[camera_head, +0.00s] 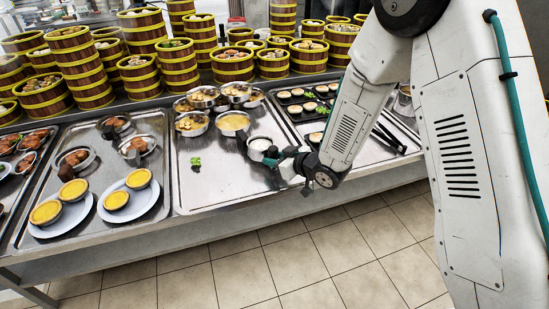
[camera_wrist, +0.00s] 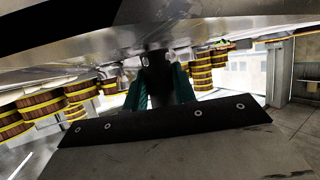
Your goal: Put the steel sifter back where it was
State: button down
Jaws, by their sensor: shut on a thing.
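A small round steel vessel with a pale inside (camera_head: 261,147), which looks like the steel sifter, is at the right side of the middle steel tray (camera_head: 210,190). My gripper (camera_head: 272,160) is at its near right edge, low over the tray, shut on it as far as I can tell. In the wrist view my gripper (camera_wrist: 160,76) has its teal fingers on either side of a dark shape, and the vessel itself cannot be made out clearly. I cannot tell whether the vessel rests on the tray or is slightly raised.
Steel bowls of yellow food (camera_head: 232,122) stand just behind. A green garnish (camera_head: 195,161) lies on the tray's otherwise bare left part. A dark tray of small dishes (camera_head: 312,108) and tongs (camera_head: 388,138) are to the right. Bamboo steamer towers (camera_head: 83,67) line the back.

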jog(key=shift+f, duration=0.55)
dwell(0.4)
jog(key=c, duration=1.1)
grip_release()
jog(key=shift+o, duration=0.2)
jog(key=shift+v, duration=3.95)
jog(key=shift+v, duration=2.2)
